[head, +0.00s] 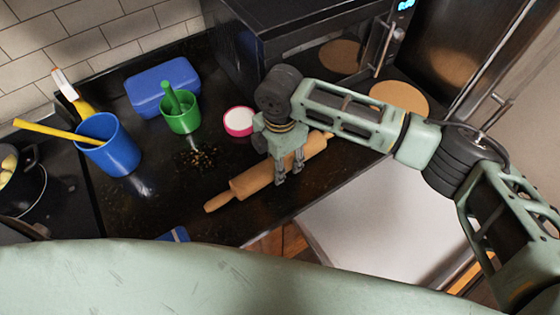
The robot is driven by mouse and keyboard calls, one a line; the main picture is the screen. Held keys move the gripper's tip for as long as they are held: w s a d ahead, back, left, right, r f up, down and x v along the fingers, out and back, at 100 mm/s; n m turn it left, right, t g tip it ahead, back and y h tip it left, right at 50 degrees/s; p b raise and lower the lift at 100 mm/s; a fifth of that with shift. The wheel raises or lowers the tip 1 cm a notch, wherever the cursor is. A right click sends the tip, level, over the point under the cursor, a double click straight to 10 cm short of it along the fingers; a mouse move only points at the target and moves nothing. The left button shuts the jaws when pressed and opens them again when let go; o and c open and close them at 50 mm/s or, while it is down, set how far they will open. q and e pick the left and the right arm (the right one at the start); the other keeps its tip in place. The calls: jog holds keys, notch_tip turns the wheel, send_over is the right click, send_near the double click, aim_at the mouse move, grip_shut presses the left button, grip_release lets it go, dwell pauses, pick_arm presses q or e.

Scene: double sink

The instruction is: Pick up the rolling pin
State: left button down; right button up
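A wooden rolling pin (251,180) lies diagonally on the black counter, its near handle to the lower left and its far handle to the upper right. My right gripper (289,176) comes down from above over the middle of the pin. Its fingers point downward and overlap the pin in the picture. Two fingertips show with a gap between them. I cannot tell whether they touch the pin or have closed around it. The gripper and wrist hide part of the pin. My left gripper does not show.
Left of the pin are a small dark pile (197,160), a green cup (180,117), a blue box (160,84), a white-and-pink round container (239,121) and a blue cup (108,146) with a yellow utensil. A microwave (290,45) stands behind. A round wooden board (399,97) lies to the right.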

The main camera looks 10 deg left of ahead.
jog(key=c, duration=0.9)
jog(key=shift+r, duration=0.1)
grip_shut()
jog(key=shift+r, duration=0.15)
